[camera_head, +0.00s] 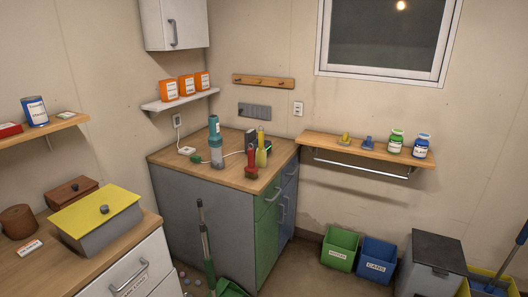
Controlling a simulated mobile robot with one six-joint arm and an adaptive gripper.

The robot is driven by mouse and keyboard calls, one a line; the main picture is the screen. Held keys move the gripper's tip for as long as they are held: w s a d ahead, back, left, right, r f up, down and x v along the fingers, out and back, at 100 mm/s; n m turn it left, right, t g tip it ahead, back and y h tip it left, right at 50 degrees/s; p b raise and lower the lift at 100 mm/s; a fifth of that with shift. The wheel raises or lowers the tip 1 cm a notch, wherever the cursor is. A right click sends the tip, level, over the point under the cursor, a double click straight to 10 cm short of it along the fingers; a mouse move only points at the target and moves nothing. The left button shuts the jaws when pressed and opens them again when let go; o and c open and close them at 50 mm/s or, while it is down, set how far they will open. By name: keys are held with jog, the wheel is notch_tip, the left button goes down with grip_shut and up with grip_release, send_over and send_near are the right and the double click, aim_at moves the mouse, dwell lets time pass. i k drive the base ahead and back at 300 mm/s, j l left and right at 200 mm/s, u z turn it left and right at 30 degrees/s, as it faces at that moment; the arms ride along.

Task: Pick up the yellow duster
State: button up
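I cannot tell for sure which thing is the yellow duster. A tall, narrow yellow object (261,155) stands upright on the wooden top of the corner cabinet, close to a red object (251,165) that partly overlaps it. A small yellow object (345,139) sits on the wooden wall shelf (310,139) under the window, left of a small blue object (368,143). Both yellow objects are too small to make out in detail. My gripper is not in view.
The corner cabinet top (175,157) also holds a teal and grey bottle-like object (214,135) and a cable. A box with a yellow lid (98,211) stands on the left counter. A green-handled broom (206,240), green bin (340,248) and blue bin (377,260) occupy the floor.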

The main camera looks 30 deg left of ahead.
aim_at(262, 152)
jog(key=i+j+u, duration=0.1)
jog(key=i+j, duration=0.25)
jog(key=i+j+u, duration=0.15)
jog(key=i+j, duration=0.15)
jog(key=i, duration=0.2)
jog(key=i+j+u, duration=0.1)
jog(key=i+j, duration=0.2)
jog(key=i, duration=0.15)
jog(key=i+j+u, duration=0.15)
jog(key=i, duration=0.25)
jog(key=i+j+u, duration=0.1)
jog(key=i+j, duration=0.15)
jog(key=i, duration=0.25)
jog(key=i+j+u, duration=0.1)
jog(key=i, duration=0.35)
